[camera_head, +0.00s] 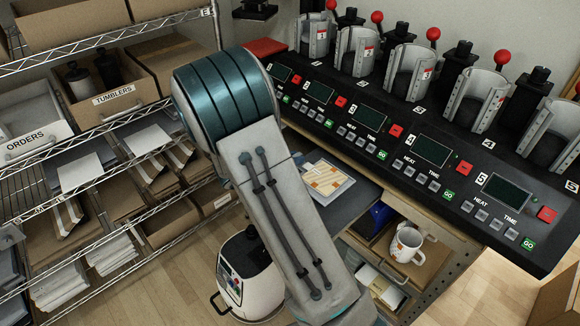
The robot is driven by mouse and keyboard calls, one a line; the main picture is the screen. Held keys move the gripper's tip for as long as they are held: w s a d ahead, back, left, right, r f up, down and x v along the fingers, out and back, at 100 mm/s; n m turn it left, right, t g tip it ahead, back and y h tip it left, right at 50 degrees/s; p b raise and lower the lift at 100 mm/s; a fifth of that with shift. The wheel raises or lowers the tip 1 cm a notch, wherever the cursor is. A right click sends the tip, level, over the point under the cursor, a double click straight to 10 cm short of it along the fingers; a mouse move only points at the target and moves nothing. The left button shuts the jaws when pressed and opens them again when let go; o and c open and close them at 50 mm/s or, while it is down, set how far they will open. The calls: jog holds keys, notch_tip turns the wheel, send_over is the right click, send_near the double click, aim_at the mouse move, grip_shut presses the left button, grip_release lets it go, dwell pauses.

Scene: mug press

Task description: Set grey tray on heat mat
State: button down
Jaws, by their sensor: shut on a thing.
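My arm crosses the middle of the picture, and its end with my gripper is out of sight. A flat dark grey surface (349,207) shows right of my arm, below the press console. I cannot tell whether the grey surface is the tray, the heat mat or a worktop. A flat red piece (265,47) lies behind my arm's elbow, at the console's left end; I cannot tell what it is.
The black mug press console (400,150) fills the right side. A white mug (407,243) stands in an open compartment below it. A wire shelf with boxes, an ORDERS bin (33,144) and a TUMBLERS bin (115,96) stands at left. A white canister machine (248,275) is on the floor.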

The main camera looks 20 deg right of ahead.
jog(key=shift+w+a+f, duration=0.25)
jog(key=shift+w, duration=0.15)
jog(key=shift+f+p, duration=0.35)
jog(key=shift+f, duration=1.65)
jog(key=shift+f, duration=0.1)
jog(key=c, duration=1.3)
grip_release()
